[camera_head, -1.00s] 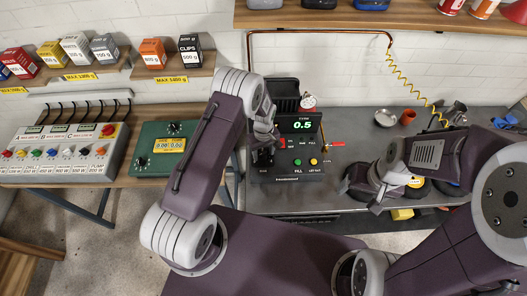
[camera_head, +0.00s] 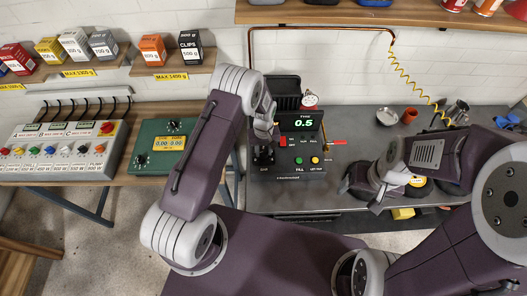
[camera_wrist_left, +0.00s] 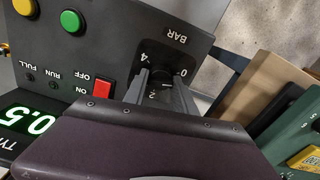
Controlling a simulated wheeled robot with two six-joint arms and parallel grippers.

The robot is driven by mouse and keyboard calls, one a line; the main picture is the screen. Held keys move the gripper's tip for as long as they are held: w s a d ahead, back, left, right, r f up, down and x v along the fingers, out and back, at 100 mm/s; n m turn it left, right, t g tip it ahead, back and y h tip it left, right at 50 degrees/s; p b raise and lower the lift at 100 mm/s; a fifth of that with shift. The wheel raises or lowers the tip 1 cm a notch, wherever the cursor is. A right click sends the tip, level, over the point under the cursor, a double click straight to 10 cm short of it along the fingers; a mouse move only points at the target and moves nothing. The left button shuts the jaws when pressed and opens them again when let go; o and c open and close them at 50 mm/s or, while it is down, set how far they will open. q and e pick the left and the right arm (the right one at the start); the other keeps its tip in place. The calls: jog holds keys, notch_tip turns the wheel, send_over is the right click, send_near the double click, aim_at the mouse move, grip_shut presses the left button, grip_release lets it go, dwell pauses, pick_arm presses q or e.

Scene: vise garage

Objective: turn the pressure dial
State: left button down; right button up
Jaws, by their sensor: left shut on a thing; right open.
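The black pressure unit (camera_head: 287,172) stands on the grey bench with its green display (camera_head: 303,124) reading 0.5. Its pressure dial (camera_wrist_left: 162,75) is a dark knob under the word BAR, with 0, 2 and 4 marked around it in the left wrist view. My left gripper (camera_head: 263,157) is at the unit's lower left, its fingers on either side of the dial and shut on it; in the head view they hide the dial. My right gripper (camera_head: 362,196) is open and empty over the bench, right of the unit.
A red-handled lever (camera_head: 334,142) sticks out on the unit's right side. A red switch (camera_wrist_left: 103,88) is close beside my left fingers, with green (camera_wrist_left: 71,21) and yellow buttons farther off. A green box (camera_head: 165,147) stands on the wooden bench at left.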

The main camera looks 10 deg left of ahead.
pick_arm(q)
jog(key=m+b, duration=0.1)
jog(key=m, duration=0.3)
jog(key=shift+f+m, duration=0.1)
jog(key=shift+m, duration=0.2)
jog(key=m+b, duration=0.1)
jog(key=m, duration=0.4)
jog(key=shift+s+m+b, duration=0.1)
jog(key=shift+m+b, duration=0.2)
jog(key=shift+b, duration=0.1)
jog(key=m+b, duration=0.1)
jog(key=m, duration=0.9)
jog(key=shift+m, duration=0.4)
jog(key=c, duration=1)
grip_release()
jog(key=shift+c, duration=0.2)
jog(key=shift+r+b, duration=0.2)
jog(key=shift+b, duration=0.1)
